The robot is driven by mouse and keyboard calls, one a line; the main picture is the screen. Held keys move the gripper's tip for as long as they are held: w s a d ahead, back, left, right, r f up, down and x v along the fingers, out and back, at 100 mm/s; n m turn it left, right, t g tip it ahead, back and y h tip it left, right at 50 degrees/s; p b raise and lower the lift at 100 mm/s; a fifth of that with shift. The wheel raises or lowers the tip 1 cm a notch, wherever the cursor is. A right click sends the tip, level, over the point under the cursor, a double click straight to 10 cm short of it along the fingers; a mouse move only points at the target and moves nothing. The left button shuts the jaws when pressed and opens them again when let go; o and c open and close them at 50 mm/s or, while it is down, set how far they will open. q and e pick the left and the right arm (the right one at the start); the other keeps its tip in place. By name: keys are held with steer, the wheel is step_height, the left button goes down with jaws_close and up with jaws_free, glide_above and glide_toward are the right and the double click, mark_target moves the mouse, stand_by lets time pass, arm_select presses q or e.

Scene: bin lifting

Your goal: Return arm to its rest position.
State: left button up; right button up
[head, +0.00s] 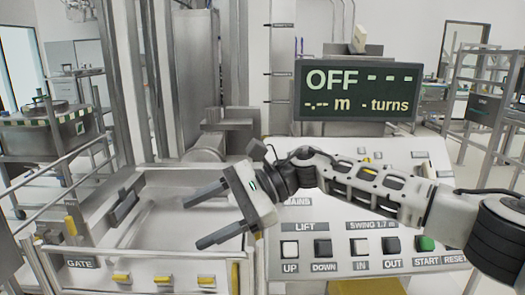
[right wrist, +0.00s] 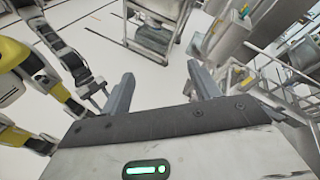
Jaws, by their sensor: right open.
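My right arm (head: 375,188) reaches in from the right of the head view, across the front of the control panel (head: 440,165). My right gripper (head: 193,223) is open and empty, its two dark fingers pointing left over the pale tray-like area behind the gate (head: 82,262). The fingers touch nothing that I can see. In the right wrist view the two fingers (right wrist: 160,88) stand apart with only floor between them. The arm hides part of the panel, including some of its labels.
A dark display (head: 357,91) above the panel reads OFF, with dashes for metres and turns. Buttons include LIFT UP (head: 290,249), DOWN, IN, OUT and a green START (head: 425,244). Metal railings and a cart (head: 50,130) stand left, a metal rack (head: 490,95) right.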

steer(key=s+a+f+m+y, duration=0.3)
steer(key=a+m+y, duration=0.15)
steer(key=m, duration=0.35)
steer(key=d+f+n+t+h, duration=0.4)
steer(key=d+f+n+t, duration=0.45)
steer(key=n, duration=0.75)
steer(key=d+f+n+t+h, duration=0.4)
steer(key=d+f+n+t, duration=0.2)
steer(key=f+n+t, duration=0.8)
steer(key=s+d+f+m+g+h, duration=0.7)
steer(key=s+d+f+m, duration=0.4)
steer(key=s+d, duration=0.4)
steer(key=shift+s+f+g, duration=0.45)
steer(key=shift+s+f, duration=0.1)
steer(key=shift+f, duration=0.2)
steer(key=shift+a, duration=0.1)
